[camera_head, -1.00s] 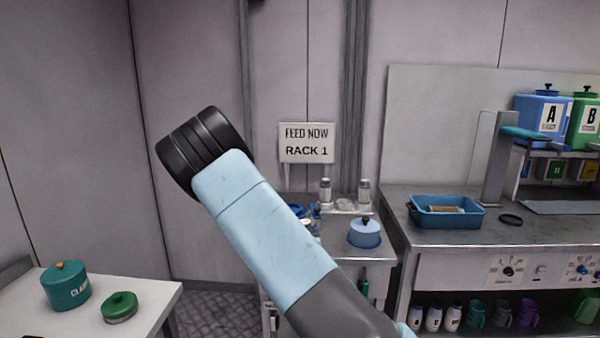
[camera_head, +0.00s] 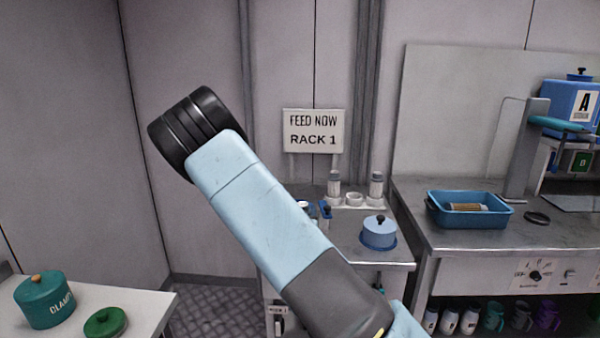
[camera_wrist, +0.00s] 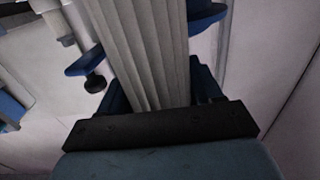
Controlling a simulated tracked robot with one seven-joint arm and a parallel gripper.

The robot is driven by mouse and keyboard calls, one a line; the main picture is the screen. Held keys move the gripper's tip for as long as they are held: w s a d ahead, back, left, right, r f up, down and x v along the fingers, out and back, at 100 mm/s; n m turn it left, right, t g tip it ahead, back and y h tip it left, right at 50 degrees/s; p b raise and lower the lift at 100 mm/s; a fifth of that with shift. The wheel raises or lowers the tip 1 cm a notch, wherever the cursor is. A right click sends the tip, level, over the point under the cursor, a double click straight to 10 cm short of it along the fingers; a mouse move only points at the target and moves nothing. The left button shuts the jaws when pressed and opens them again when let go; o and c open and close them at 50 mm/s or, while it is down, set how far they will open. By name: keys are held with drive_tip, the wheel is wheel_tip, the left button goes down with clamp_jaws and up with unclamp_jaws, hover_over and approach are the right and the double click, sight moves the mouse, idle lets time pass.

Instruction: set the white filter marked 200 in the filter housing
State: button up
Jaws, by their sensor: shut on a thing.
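My gripper (camera_wrist: 158,95) shows in the wrist view, with its dark blue fingers on either side of a white pleated filter (camera_wrist: 148,45). It is shut on this filter, whose far end runs out of the top of the picture. No number shows on the visible pleats. In the head view my raised arm hides the gripper and the filter. I cannot tell which thing is the filter housing. A light blue round vessel with a black knob (camera_head: 379,233) stands on the metal table below the "RACK 1" sign.
A blue tray (camera_head: 468,211) and a black ring (camera_head: 537,217) lie on the right bench. A teal pot (camera_head: 43,300) and a green lid (camera_head: 106,322) are on the left table (camera_head: 150,305). Tiled floor (camera_head: 207,292) shows between the left and middle tables.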

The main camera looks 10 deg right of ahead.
drive_tip(key=shift+d, duration=0.3)
